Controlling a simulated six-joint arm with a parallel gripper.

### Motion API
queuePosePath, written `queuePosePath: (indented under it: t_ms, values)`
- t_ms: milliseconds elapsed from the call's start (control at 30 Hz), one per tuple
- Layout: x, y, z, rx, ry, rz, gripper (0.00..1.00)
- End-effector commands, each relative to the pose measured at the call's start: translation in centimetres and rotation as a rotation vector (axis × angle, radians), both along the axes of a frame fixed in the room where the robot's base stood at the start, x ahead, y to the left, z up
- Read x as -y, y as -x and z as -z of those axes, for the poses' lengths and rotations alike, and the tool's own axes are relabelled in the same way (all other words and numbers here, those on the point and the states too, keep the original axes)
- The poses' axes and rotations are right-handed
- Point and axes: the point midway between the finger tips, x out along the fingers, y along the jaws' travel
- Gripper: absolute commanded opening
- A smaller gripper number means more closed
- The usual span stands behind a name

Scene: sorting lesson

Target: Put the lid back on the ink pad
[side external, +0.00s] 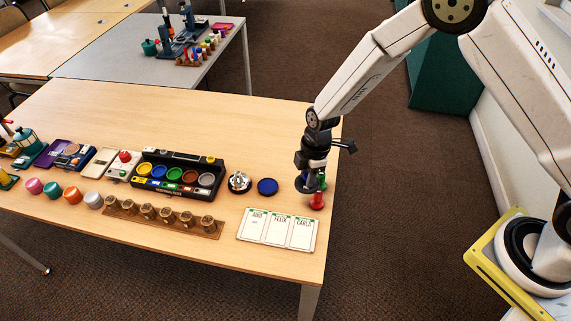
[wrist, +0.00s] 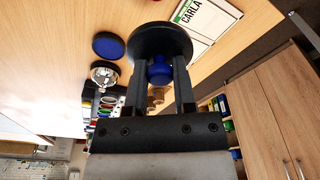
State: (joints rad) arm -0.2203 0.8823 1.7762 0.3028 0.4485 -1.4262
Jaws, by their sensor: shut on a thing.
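The ink pad (side external: 267,186) is a low round disc, blue on top with a dark rim. It lies flat and uncovered on the table, right of a silver bell; it also shows in the wrist view (wrist: 108,45). My gripper (side external: 313,178) is over the table's right end, to the right of the pad. In the wrist view its fingers (wrist: 160,80) are shut on the blue knob of a round black lid (wrist: 160,40). The lid is apart from the pad.
The red piece (side external: 317,201) stands close by my gripper. The silver bell (side external: 239,181) is beside the pad. Name cards (side external: 278,230) lie in front. A black paint tray (side external: 178,175) and a wooden rack of brass-coloured pieces (side external: 162,216) are further left. The table behind is clear.

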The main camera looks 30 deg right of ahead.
Motion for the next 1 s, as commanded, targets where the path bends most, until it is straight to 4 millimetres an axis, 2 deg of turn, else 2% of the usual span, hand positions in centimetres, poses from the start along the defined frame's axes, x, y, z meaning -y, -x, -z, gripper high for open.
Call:
queuePosePath:
  t_ms: [200, 600, 800, 1000]
  values:
    - [-1.5, -3.4, 0.9, -0.001, -0.003, -0.001, 0.00]
    - [-3.8, -8.8, 2.2, 0.001, 0.004, 0.004, 0.00]
    - [-4.6, -10.6, 2.7, 0.001, 0.012, 0.007, 0.00]
    - [-5.0, -11.6, 3.0, 0.001, 0.019, 0.011, 0.00]
